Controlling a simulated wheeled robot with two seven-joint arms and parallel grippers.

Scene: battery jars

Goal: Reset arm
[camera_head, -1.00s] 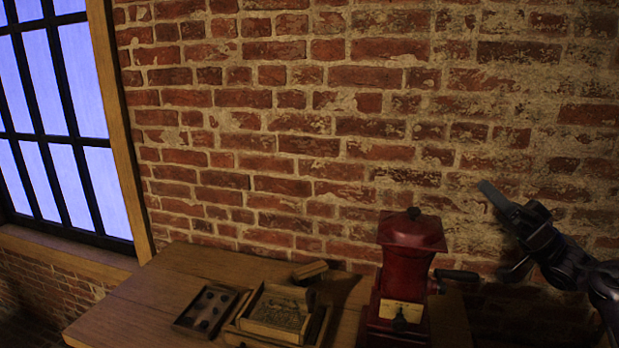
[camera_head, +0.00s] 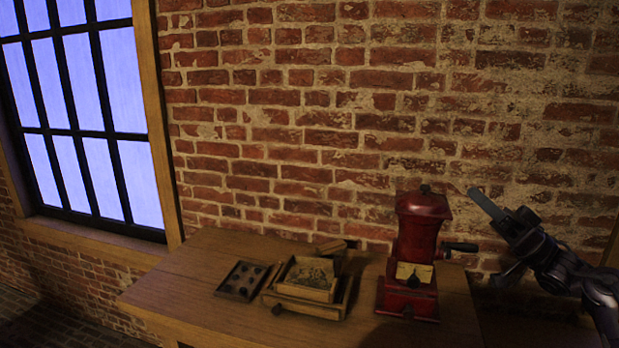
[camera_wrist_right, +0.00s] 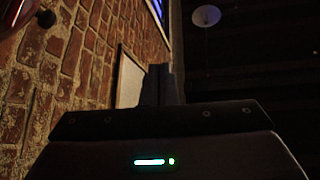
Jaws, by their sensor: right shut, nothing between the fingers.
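My right gripper (camera_head: 485,203) is raised at the right of the head view, in front of the brick wall, with its fingers together and nothing held. In the right wrist view its shut fingers (camera_wrist_right: 162,85) point away from the camera, with free space around them. The right arm comes in from the right edge of the head view. My left gripper does not show in any view.
A wooden table (camera_head: 190,285) stands against the brick wall (camera_head: 330,110). On it are a red grinder (camera_head: 418,235) with a side handle, an open wooden box (camera_head: 310,278) and a small dark tray (camera_head: 243,281). A window (camera_head: 85,110) is at left. The table's left part is clear.

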